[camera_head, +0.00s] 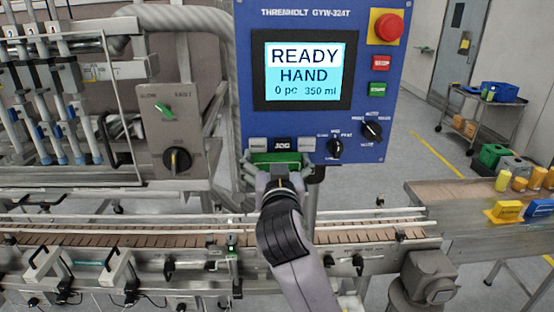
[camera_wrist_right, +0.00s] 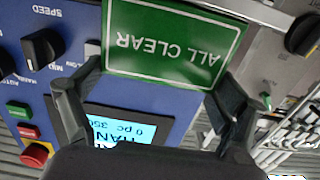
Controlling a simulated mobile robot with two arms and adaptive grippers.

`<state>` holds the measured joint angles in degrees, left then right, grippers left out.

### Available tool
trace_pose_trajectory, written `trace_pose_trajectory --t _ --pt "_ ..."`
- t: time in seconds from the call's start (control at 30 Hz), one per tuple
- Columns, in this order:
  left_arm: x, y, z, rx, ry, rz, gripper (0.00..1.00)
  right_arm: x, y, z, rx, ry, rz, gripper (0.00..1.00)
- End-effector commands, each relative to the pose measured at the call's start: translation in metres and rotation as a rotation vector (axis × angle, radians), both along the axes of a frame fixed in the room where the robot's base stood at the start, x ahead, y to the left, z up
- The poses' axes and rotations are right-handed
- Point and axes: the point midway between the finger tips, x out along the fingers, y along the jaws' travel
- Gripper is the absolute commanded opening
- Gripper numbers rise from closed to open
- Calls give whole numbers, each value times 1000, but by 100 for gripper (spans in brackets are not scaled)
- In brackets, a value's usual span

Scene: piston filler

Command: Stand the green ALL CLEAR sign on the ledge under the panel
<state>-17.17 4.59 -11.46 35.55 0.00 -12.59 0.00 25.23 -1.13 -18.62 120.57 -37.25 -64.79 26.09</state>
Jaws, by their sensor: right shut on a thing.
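The green ALL CLEAR sign (camera_wrist_right: 172,42) is between the fingers of my right gripper (camera_wrist_right: 158,92), its white lettering upside down in the wrist view. In the head view the sign (camera_head: 276,158) shows as a green strip just below the JOG button row, at the lower edge of the blue panel (camera_head: 365,90). My right gripper (camera_head: 272,172) is shut on it from below and in front. The ledge under the panel is mostly hidden behind the gripper and sign. I cannot tell whether the sign touches it. My left gripper is not in view.
The panel carries a lit screen (camera_head: 304,75), a red emergency knob (camera_head: 388,27) and dark selector knobs (camera_head: 371,131) right of the sign. A grey switch box (camera_head: 173,135) stands to the left. A conveyor with rails (camera_head: 130,232) runs below.

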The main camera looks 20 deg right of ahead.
Motion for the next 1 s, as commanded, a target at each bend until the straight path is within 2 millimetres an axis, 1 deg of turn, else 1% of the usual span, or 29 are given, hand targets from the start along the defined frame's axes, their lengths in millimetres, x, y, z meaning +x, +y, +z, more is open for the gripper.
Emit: trace_pose_trajectory --t 0.13,0.17,0.27,0.57,0.67,0.77,0.83,1.0 --pt "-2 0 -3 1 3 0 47 0 0 -3 1 0 0 62" --pt "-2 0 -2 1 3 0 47 0 0 -3 0 0 0 92" --pt "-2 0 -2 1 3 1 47 0 0 -2 0 0 0 99" --pt "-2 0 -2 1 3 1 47 0 0 -2 0 0 0 100" --pt "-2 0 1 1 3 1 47 0 0 2 0 0 0 100" --pt "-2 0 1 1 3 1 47 -10 4 0 1 1 2 100" --pt "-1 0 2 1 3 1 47 -21 7 0 2 0 3 100" --pt "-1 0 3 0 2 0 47 -58 17 0 5 2 4 100"
